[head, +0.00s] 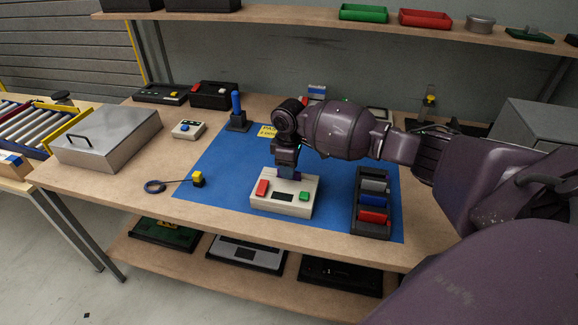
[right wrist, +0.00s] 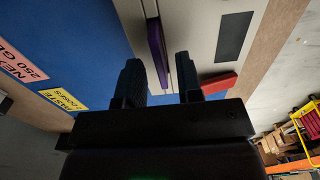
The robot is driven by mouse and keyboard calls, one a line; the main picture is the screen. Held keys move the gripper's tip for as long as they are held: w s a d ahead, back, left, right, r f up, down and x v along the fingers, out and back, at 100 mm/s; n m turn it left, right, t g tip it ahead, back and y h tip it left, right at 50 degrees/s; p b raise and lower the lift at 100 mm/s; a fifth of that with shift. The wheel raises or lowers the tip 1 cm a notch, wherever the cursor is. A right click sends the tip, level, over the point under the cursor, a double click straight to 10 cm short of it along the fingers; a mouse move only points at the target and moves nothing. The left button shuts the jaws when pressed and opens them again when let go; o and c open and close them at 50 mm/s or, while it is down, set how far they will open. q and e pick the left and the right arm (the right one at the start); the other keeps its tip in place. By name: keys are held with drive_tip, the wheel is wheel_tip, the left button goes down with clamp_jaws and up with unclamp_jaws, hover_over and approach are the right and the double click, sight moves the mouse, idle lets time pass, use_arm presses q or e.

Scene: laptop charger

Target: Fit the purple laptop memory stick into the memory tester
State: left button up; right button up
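The memory tester (head: 272,207) is a cream box with a red button, a green button and a dark display. It stands on the blue mat, and its top also shows in the right wrist view (right wrist: 205,28). The purple memory stick (right wrist: 157,52) is seen edge-on against the tester's top, apparently standing at its slot; how deep it sits I cannot tell. My right gripper (head: 288,174) points down just above the tester's back part. In the right wrist view its fingers (right wrist: 160,72) are apart, one each side of the stick, with gaps between. My left gripper is not in view.
A dark rack (head: 372,226) with grey, blue and red sticks stands right of the tester. A yellow block with a cord and ring (head: 154,187) lies left. A blue upright tool (head: 237,108) stands behind. A metal case (head: 108,138) is far left.

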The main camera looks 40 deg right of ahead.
use_arm(q)
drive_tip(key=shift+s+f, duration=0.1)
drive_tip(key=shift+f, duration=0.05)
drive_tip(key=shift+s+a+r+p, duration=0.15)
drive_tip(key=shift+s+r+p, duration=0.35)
drive_tip(key=shift+p, duration=0.5)
use_arm(e)
wheel_tip(320, 180, up, 12)
drive_tip(key=shift+r, duration=0.2)
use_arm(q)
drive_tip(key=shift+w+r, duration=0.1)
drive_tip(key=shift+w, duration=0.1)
